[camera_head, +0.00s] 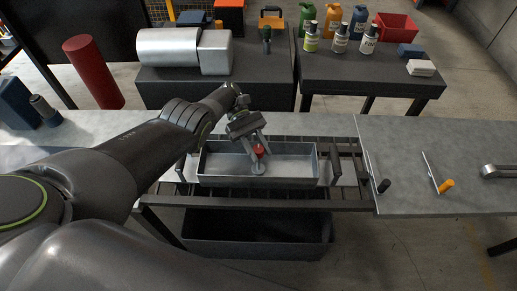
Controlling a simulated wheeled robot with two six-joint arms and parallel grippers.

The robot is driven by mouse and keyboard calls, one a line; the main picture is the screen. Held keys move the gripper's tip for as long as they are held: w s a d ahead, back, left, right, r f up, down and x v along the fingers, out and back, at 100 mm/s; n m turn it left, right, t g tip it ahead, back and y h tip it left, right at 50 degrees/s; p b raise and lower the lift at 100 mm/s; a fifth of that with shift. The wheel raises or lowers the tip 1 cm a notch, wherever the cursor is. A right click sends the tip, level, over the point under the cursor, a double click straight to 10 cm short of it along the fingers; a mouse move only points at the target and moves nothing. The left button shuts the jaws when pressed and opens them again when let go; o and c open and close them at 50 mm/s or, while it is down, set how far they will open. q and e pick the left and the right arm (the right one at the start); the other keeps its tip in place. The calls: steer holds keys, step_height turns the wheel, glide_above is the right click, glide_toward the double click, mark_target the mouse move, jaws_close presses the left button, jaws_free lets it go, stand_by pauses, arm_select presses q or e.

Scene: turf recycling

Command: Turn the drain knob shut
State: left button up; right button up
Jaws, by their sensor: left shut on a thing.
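The drain knob (259,149) is small and red, inside a grey metal tray (222,180) with a pale round piece below it. My left gripper (258,146) reaches down into the tray from above, its fingers shut on the red knob. The fingers hide part of the knob, and I cannot tell how far it is turned. My right gripper does not show.
The tray sits on a dark slatted frame, above a black bin (255,232). A grey worktop (430,150) to the right carries a black-handled tool (384,186) and an orange-handled tool (446,186). Bottles and a red bin (397,27) stand on the back table.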

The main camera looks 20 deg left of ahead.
arm_select(q)
steer(key=shift+f, duration=0.1)
stand_by(0.3)
steer(key=o, duration=1)
steer(key=shift+c, duration=0.2)
